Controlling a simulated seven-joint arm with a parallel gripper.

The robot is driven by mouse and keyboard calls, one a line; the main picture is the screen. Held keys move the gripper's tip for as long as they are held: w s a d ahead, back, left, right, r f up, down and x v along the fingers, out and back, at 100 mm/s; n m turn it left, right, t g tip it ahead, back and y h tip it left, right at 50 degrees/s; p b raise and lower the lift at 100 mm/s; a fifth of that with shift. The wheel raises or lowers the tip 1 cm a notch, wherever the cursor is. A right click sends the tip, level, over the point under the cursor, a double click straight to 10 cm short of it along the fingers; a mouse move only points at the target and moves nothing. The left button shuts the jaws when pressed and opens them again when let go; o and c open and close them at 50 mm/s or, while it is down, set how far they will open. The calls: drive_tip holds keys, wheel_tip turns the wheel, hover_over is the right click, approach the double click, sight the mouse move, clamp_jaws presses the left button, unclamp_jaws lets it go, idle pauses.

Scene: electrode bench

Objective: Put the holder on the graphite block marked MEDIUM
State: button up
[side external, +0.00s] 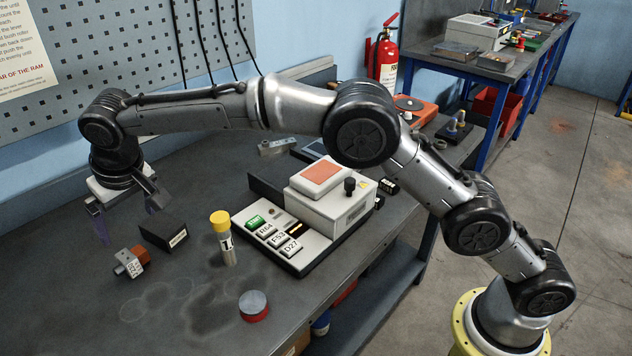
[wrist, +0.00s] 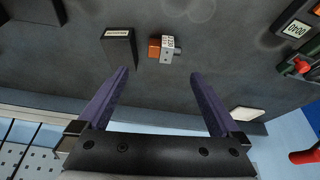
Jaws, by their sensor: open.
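My gripper (side external: 127,213) hangs above the bench at the left, its two purple fingers wide apart and empty. The graphite block (side external: 161,232) is a dark box with a small white label, too small to read surely, lying on the bench. The holder, a small grey piece with an orange-brown part (side external: 131,261), lies on the bench in front of the block and a little left. In the wrist view the holder (wrist: 162,48) lies just beyond and between my fingertips (wrist: 160,73). There the block (wrist: 119,48) stands left of it, with a narrow gap between them.
A yellow-capped cylinder (side external: 226,240) stands right of the block. A red and grey disc (side external: 254,306) lies near the front edge. A pale machine (side external: 335,205) with labelled keys sits to the right. The bench left of the holder is clear.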

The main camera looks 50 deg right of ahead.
drive_tip(key=s+d+r, duration=0.6)
drive_tip(key=d, duration=0.5)
drive_tip(key=s+d+r, duration=0.6)
drive_tip(key=s+d, duration=0.1)
drive_tip(key=d, duration=0.4)
drive_tip(key=s+d+m, duration=0.1)
drive_tip(key=s+d, duration=0.8)
drive_tip(key=s, duration=0.4)
drive_tip(key=shift+s+d+f+t, duration=0.25)
drive_tip(key=shift+s+f+t, duration=0.15)
drive_tip(key=shift+f, duration=0.05)
drive_tip(key=shift+m+h, duration=0.3)
drive_tip(key=s+d+f, duration=0.1)
drive_tip(key=s+f, duration=0.1)
drive_tip(key=s, duration=0.1)
drive_tip(key=s+d+f, duration=0.1)
drive_tip(key=s+f, duration=0.1)
drive_tip(key=s, duration=0.2)
drive_tip(key=s+d+f, duration=0.1)
drive_tip(key=s+f, duration=0.1)
drive_tip(key=s, duration=0.2)
drive_tip(key=shift+s+d+f, duration=0.2)
drive_tip(key=shift+c, duration=0.4)
drive_tip(key=shift+s+f, duration=0.25)
drive_tip(key=shift+s, duration=0.05)
drive_tip(key=shift+c, duration=1)
